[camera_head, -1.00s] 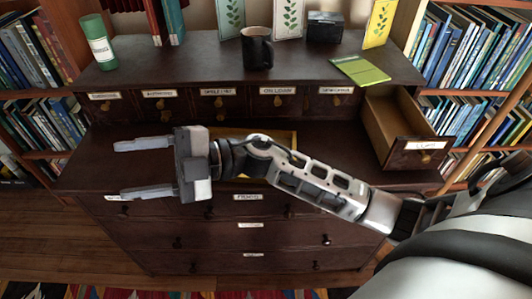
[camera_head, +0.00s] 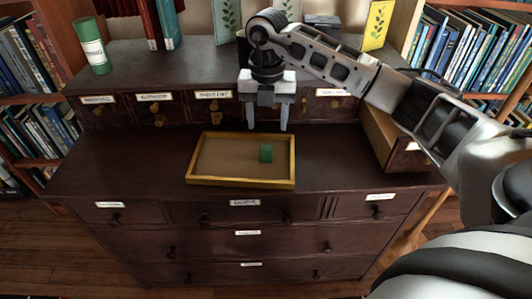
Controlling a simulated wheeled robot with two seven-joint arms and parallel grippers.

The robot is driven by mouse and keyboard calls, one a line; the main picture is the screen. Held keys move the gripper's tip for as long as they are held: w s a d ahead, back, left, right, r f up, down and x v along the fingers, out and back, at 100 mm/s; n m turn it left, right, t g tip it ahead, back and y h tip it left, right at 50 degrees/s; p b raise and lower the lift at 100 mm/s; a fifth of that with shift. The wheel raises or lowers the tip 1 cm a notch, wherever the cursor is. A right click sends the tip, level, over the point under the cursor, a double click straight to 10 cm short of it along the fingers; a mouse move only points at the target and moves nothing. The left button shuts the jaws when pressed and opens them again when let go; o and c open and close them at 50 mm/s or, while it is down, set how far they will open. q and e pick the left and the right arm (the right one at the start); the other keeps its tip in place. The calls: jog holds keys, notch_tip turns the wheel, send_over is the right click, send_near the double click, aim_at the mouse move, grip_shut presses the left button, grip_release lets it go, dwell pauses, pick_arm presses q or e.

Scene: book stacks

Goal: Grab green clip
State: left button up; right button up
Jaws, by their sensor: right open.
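A small green block-like clip (camera_head: 265,153) lies in the right part of a shallow yellow-rimmed tray (camera_head: 240,183) on the dark cabinet's lower top. My right gripper (camera_head: 267,128) is open and empty, with its fingers pointing down. In the picture it is just above the clip, near the tray's back edge; its exact height is hard to tell. My left gripper is not in view.
Labelled small drawers (camera_head: 155,108) line the back of the cabinet (camera_head: 120,165). An open drawer (camera_head: 397,145) juts out at the right, under my right arm. A green cylinder (camera_head: 93,45) stands on the upper shelf. The cabinet top left of the tray is clear.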

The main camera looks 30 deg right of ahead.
aim_at(266, 147)
notch_tip(266, 147, down, 3)
jog(key=shift+f, duration=0.2)
jog(key=shift+s+a+f, duration=0.15)
jog(key=shift+f, duration=1.2)
jog(key=shift+s+a+f, duration=0.1)
jog(key=shift+a+f, duration=0.05)
jog(key=shift+f, duration=1.15)
jog(key=c, duration=1)
